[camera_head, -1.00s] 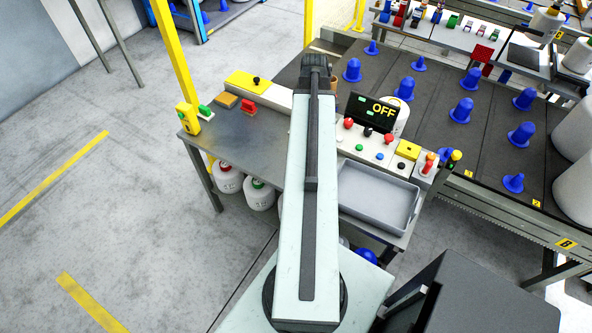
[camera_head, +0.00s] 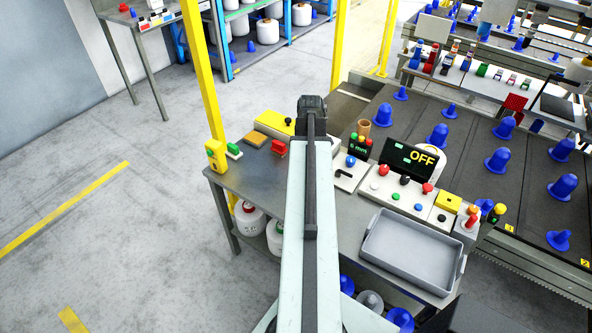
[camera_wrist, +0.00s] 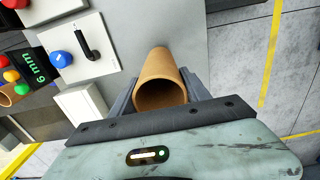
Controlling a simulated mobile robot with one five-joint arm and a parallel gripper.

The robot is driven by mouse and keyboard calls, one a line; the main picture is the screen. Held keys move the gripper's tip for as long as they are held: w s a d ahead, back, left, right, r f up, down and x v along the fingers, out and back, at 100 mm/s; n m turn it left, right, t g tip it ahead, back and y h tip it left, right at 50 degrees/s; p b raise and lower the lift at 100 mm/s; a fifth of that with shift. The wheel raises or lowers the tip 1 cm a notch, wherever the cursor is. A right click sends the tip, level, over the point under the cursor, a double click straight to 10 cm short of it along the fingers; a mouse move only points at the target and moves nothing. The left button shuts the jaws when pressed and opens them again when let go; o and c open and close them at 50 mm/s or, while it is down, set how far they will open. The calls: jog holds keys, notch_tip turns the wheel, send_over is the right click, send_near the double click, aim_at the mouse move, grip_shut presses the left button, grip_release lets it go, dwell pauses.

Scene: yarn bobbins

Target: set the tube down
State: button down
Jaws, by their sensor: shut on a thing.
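A brown cardboard tube (camera_wrist: 160,68) is between the two grey fingers of my gripper (camera_wrist: 162,84) in the wrist view. Its open end faces the camera. My gripper is shut on it, over the grey bench top (camera_wrist: 190,30). I cannot tell whether the tube touches the bench. In the head view the tube and fingers are hidden behind the end of my arm, which reaches over the bench (camera_head: 245,182).
A second brown tube (camera_head: 364,128) stands by the "6 mm" display (camera_head: 361,143), right of my arm. A control panel with an OFF screen (camera_head: 412,158) and a grey tray (camera_head: 412,250) are further right.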

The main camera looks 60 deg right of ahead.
notch_tip(320, 180, down, 4)
jog(key=b, duration=0.3)
jog(key=shift+a+r+b, duration=0.1)
jog(key=shift+r+b, duration=0.05)
jog(key=shift+b, duration=0.25)
jog(key=c, duration=0.5)
grip_release()
jog(key=shift+s, duration=0.1)
jog(key=shift+r, duration=0.15)
notch_tip(320, 180, up, 12)
jog(key=p, duration=1.2)
